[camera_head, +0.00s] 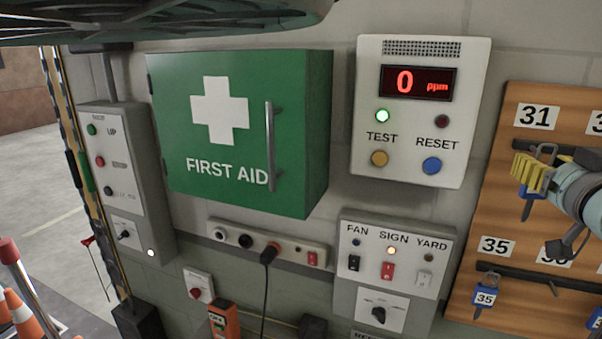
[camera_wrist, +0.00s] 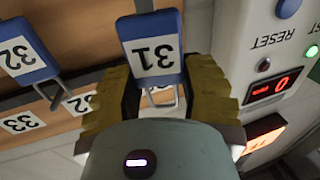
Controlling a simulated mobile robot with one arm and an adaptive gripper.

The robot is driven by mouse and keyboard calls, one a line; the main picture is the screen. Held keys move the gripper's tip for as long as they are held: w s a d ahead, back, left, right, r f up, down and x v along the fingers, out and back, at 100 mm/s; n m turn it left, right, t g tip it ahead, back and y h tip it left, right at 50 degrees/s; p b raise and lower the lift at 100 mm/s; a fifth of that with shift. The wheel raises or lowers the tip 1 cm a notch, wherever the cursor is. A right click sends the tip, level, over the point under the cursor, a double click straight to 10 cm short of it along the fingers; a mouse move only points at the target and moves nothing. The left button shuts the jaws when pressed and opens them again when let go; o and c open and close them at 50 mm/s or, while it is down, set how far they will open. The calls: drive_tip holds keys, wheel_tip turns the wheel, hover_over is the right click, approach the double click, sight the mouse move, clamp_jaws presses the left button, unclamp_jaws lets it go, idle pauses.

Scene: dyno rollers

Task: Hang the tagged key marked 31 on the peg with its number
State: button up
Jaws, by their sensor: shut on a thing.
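The blue tagged key marked 31 (camera_wrist: 155,57) is held between the yellow fingers of my gripper (camera_wrist: 158,82). In the wrist view its number reads upside down, and a wire loop shows at its end. In the head view my gripper (camera_head: 531,172) is at the board (camera_head: 497,205), just below the white 31 label (camera_head: 538,117) and a dark rail (camera_head: 550,147). The key (camera_head: 527,208) hangs below the fingers. The 31 peg is mostly hidden by the fingers; I cannot tell whether the loop is around it.
A blue tag marked 32 (camera_wrist: 28,58) hangs beside mine in the wrist view. A tag marked 35 (camera_head: 485,298) hangs on the lower rail. Left of the board are a ppm meter (camera_head: 420,110), a switch panel (camera_head: 392,262) and a green first aid cabinet (camera_head: 235,130).

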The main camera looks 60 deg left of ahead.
drive_tip(key=w+a+b, duration=0.1)
drive_tip(key=w+a+f+b, duration=0.1)
drive_tip(key=w, duration=0.1)
drive_tip(key=shift+w+a+f, duration=0.15)
drive_tip(key=shift+w+a, duration=0.05)
idle(0.5)
drive_tip(key=shift+b, duration=0.45)
idle(0.4)
drive_tip(key=o, duration=1.2)
drive_tip(key=shift+w, duration=0.1)
drive_tip(key=shift+c, duration=0.2)
